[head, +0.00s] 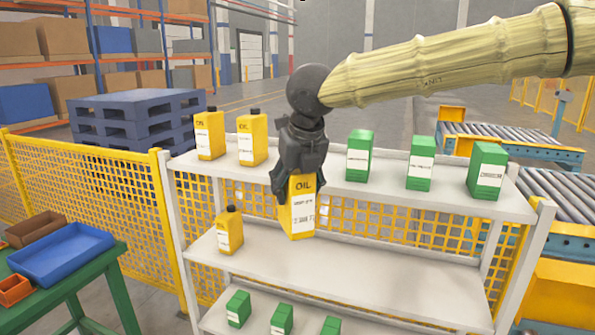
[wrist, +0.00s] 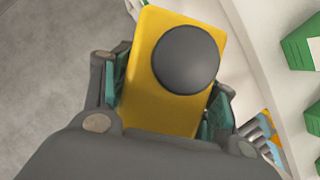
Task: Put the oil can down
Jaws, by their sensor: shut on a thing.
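My gripper (head: 291,181) is shut on a yellow oil can (head: 298,214) with a white label. The can hangs upright, its body in front of the shelf rack, between the top shelf and the middle shelf in the head view. In the wrist view the gripper (wrist: 165,105) has a finger on each side of the can (wrist: 152,108), and its dark round cap faces the camera. In the head view the cap is hidden by the gripper. I cannot tell whether the can touches any shelf.
Two oil cans (head: 210,137) and several green boxes (head: 358,157) stand on the top shelf (head: 325,172). Another oil can (head: 229,233) stands at the left of the middle shelf (head: 350,265), whose middle and right are bare. Green boxes (head: 282,318) stand on the lower shelf.

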